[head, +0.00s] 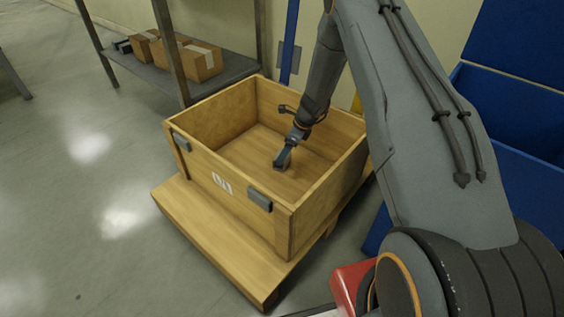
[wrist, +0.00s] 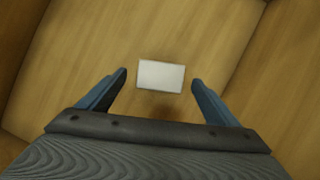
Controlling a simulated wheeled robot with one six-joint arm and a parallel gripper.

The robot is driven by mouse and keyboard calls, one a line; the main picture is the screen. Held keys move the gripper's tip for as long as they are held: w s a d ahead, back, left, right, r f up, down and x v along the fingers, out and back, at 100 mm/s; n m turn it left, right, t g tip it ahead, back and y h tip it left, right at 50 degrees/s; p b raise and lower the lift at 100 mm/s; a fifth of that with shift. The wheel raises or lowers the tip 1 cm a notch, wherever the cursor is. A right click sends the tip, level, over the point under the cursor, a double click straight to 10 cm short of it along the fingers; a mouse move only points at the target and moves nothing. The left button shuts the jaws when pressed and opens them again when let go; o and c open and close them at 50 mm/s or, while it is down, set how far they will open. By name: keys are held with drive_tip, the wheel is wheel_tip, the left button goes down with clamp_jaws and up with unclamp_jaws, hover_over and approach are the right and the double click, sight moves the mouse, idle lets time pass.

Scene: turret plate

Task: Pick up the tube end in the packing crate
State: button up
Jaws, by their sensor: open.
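The packing crate (head: 325,205) is an open wooden box in the head view. My gripper (head: 283,161) reaches down inside it, close to the floor. In the wrist view the tube end (wrist: 161,75) is a pale grey rectangular face against the crate floor (wrist: 75,65). My open fingers stand to its left and right, with a gap on each side. The face sits about level with the fingertips in the picture; the height between them is hard to tell. In the head view my gripper hides most or all of the tube end.
The crate stands on a wooden pallet (head: 215,251), its walls around my gripper. A metal shelf (head: 228,68) with cardboard boxes (head: 201,62) is at the back left. A blue bin (head: 515,110) stands at the right. The floor at the left is clear.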

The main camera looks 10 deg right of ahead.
sight(282, 168)
drive_tip(key=b+x, duration=0.2)
drive_tip(key=x, duration=0.2)
drive_tip(key=shift+f+b, duration=0.3)
drive_tip(key=shift+f, duration=0.05)
drive_tip(key=shift+w, duration=0.1)
drive_tip(key=c, duration=1.5)
drive_tip(key=shift+o, duration=0.2)
drive_tip(key=shift+r, duration=0.1)
